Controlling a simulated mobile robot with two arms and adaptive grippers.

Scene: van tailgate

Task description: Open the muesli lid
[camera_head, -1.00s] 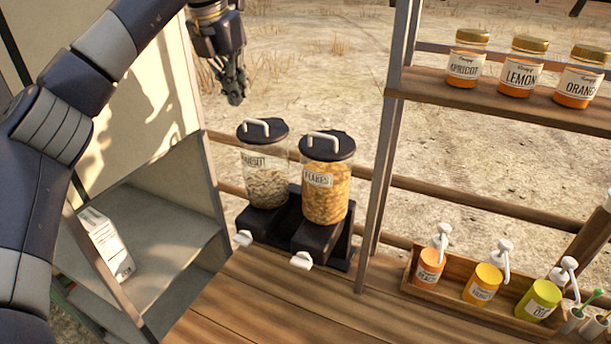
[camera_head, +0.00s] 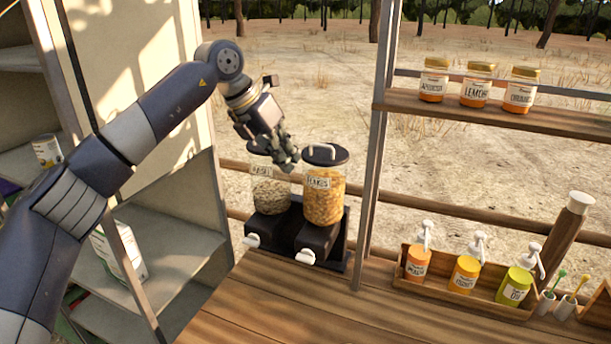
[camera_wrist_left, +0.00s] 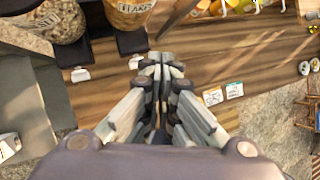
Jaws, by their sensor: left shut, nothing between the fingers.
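The muesli dispenser (camera_head: 270,193) is a clear jar of grey-brown cereal on a black stand, left of the flakes dispenser (camera_head: 324,200). Its dark lid (camera_head: 257,147) is mostly hidden behind my left gripper (camera_head: 287,162), so I cannot tell whether they touch. My left gripper is shut and empty, tilted down and right, in front of the muesli top and near the flakes lid (camera_head: 326,155). In the left wrist view the shut fingers (camera_wrist_left: 160,68) point up the picture, with the muesli jar (camera_wrist_left: 52,20) at the upper left. My right gripper is not in view.
The wooden counter (camera_head: 270,305) is clear in front of the dispensers. A metal post (camera_head: 372,190) stands right of them. A wooden box (camera_head: 440,292) of pump bottles sits at the right, under a shelf (camera_head: 470,110) of jars. A shelving unit (camera_head: 165,245) stands at the left.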

